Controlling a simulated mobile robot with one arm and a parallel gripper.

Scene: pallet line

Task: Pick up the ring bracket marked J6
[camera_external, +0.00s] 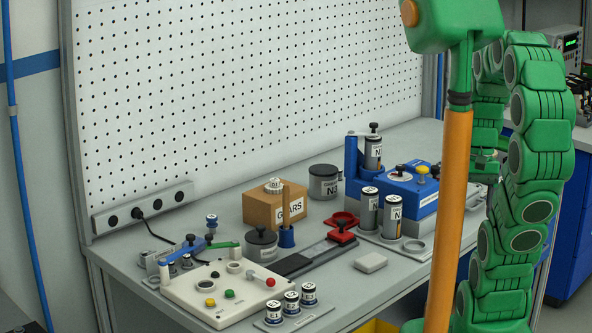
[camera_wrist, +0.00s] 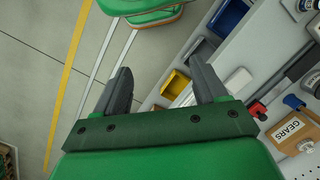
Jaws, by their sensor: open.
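I cannot read a J6 mark on anything in either view. Ring-shaped parts in the external view are a red ring (camera_external: 343,219) lying flat mid-bench and a grey ring (camera_external: 415,246) on a plate at the bench's right; I cannot tell whether either is the ring bracket. My gripper (camera_wrist: 158,72) is open and empty in the wrist view. Its two dark fingers are spread over the floor and the bench's front edge, apart from any part. In the external view, my arm is at the right and the fingers cannot be made out.
A GEARS box (camera_external: 272,207) stands mid-bench, with a white control box (camera_external: 215,291) in front. A blue unit (camera_external: 408,188) and several labelled canisters stand at the right. A white block (camera_external: 370,262) lies near the front edge. A yellow bin (camera_wrist: 175,86) is below the bench edge.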

